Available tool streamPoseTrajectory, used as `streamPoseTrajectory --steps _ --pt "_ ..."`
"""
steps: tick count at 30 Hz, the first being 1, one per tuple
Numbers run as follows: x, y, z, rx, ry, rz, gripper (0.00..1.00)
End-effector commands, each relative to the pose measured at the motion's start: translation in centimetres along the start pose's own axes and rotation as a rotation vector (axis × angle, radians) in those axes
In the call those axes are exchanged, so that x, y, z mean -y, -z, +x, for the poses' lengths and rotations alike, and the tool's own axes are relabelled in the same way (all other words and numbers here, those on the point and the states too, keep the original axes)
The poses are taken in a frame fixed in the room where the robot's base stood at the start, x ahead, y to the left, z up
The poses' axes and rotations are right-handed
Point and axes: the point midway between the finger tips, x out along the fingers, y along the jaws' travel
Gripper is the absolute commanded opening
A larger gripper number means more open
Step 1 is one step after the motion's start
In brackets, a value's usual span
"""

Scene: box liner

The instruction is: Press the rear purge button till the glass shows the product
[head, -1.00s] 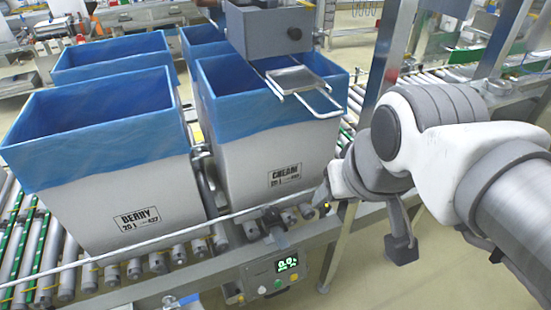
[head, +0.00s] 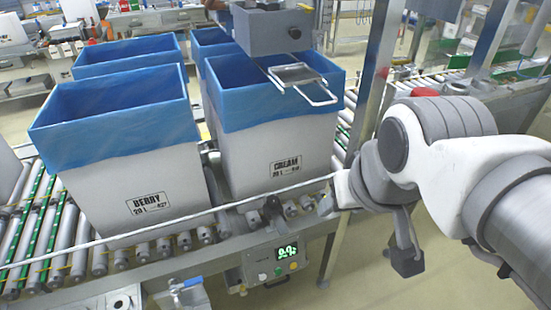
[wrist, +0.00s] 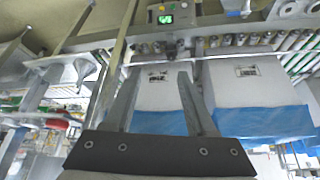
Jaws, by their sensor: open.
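A grey filling head (head: 268,30) hangs over the CREAM box (head: 280,155), with a dark round spot (head: 294,33) on its front; I cannot tell whether this is the glass. A metal tray on a wire frame (head: 297,75) sits below it. No button marked as rear purge can be picked out. A control box (head: 275,262) with a lit green display and small buttons hangs under the conveyor; it also shows in the wrist view (wrist: 172,14). My gripper (wrist: 160,72) is open and empty, its fingers pointing toward the boxes and conveyor edge.
The BERRY box (head: 140,180) stands left of the CREAM box, both blue-lined on the roller conveyor (head: 75,255). Two more lined boxes stand behind. A steel post (head: 375,80) rises right of the boxes. A red round thing (head: 424,92) lies behind my arm.

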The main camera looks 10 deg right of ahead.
Motion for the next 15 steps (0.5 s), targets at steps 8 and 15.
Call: streamPoseTrajectory --steps 8,15 --pt "0.0 0.0 0.0 0.0 0.0 0.0 0.05" --pt "0.0 0.0 0.0 0.0 0.0 0.0 0.0"
